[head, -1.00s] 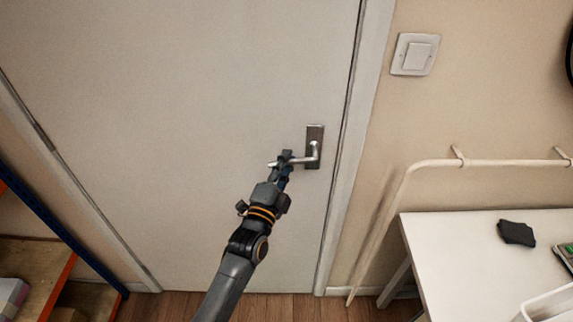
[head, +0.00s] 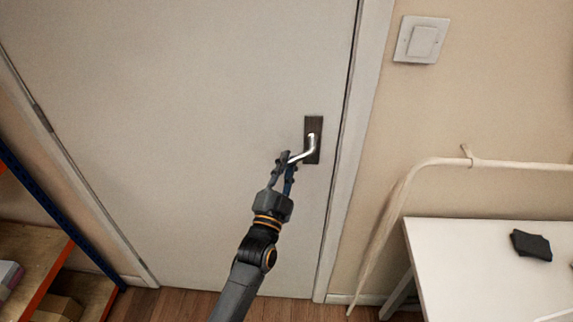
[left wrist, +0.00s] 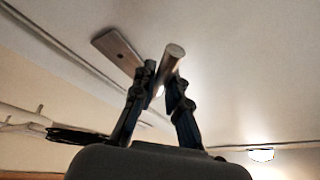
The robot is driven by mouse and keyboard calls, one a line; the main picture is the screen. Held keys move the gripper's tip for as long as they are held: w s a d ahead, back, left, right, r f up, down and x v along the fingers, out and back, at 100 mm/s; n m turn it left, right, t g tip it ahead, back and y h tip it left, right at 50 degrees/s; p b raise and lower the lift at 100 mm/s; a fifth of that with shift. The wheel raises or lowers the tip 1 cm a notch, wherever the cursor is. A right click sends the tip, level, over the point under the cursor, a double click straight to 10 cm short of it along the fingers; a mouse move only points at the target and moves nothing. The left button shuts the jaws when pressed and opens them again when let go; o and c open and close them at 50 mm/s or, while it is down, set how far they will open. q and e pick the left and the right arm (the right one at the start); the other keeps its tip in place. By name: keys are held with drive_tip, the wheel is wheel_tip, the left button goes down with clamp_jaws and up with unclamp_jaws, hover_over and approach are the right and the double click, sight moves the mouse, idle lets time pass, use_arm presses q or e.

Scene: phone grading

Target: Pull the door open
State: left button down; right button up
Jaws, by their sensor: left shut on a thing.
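The white door (head: 200,120) fills the left and middle of the head view and looks shut in its frame. Its metal lever handle (head: 302,154) sits on a dark plate (head: 314,125) near the door's right edge. The lever slopes down to the left. My left gripper (head: 287,160) is shut on the lever near its free end. In the left wrist view the two fingers (left wrist: 160,95) are on either side of the lever (left wrist: 172,58), with the plate (left wrist: 117,50) behind. My right gripper is in neither view.
A light switch (head: 421,40) is on the wall right of the door. A pale rail (head: 500,162) runs above a white table (head: 470,270) with a dark flat object (head: 531,245) on it. Shelving (head: 40,255) stands at the lower left.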

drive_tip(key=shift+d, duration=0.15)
use_arm(q)
drive_tip(key=shift+s, duration=0.25)
drive_tip(key=s+a+m+g+h+p, duration=0.2)
drive_tip(key=s+a+h+p, duration=0.1)
drive_tip(key=s, duration=1.1)
drive_tip(key=s+a+m+g+h+p, duration=0.2)
drive_tip(key=s+a+h, duration=0.3)
drive_tip(key=s, duration=0.9)
drive_tip(key=shift+a+m+h+p, duration=0.4)
drive_tip(key=shift+a+m+p, duration=0.15)
drive_tip(key=shift+p, duration=0.2)
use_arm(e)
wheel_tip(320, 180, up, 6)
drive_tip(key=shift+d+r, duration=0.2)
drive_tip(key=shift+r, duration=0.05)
use_arm(q)
drive_tip(key=shift+w+d, duration=0.1)
